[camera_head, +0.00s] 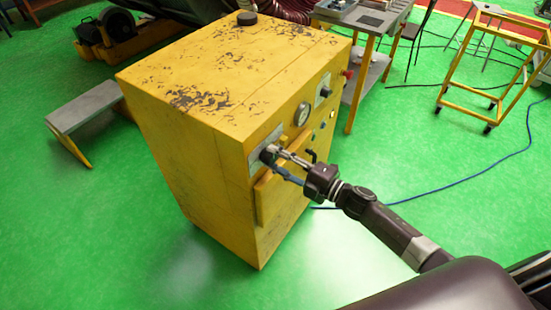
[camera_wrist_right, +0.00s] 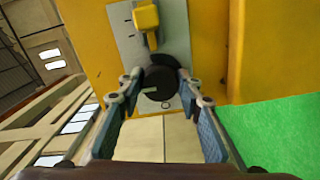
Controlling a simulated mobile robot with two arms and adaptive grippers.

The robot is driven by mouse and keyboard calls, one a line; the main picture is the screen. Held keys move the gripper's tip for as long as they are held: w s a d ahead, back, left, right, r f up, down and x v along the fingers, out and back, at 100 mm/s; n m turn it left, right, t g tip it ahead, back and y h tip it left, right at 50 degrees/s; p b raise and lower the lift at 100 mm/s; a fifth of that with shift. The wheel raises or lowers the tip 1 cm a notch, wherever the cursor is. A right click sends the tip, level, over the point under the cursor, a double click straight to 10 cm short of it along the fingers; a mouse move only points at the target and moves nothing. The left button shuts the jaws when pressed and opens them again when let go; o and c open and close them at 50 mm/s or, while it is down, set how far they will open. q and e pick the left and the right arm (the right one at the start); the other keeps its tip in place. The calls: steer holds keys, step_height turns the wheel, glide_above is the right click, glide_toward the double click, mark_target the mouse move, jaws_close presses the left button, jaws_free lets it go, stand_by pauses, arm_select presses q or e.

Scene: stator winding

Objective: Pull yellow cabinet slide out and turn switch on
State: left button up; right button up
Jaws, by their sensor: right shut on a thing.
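The yellow cabinet (camera_head: 200,80), with worn paint on its top, stands in the middle of the head view. A black round switch knob (camera_wrist_right: 160,83) sits on a grey plate (camera_wrist_right: 120,35) on its front. My right gripper (camera_head: 275,163) reaches in from the right, its fingers shut on the knob from both sides. A yellow front panel (camera_head: 270,197) stands out a little below the knob; I cannot tell surely whether it is the slide or how far it is out. My left gripper is out of view.
A gauge (camera_head: 303,114) and several small knobs and buttons are on the cabinet front. A yellow lever (camera_wrist_right: 146,18) is near the black knob. A grey bench (camera_head: 85,106) stands left, a yellow cart (camera_head: 490,55) right. The green floor around the cabinet is mostly clear.

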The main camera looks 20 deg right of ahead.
steer(key=o, duration=1.2)
steer(key=shift+c, duration=0.2)
steer(key=shift+d, duration=0.1)
steer(key=v, duration=1.2)
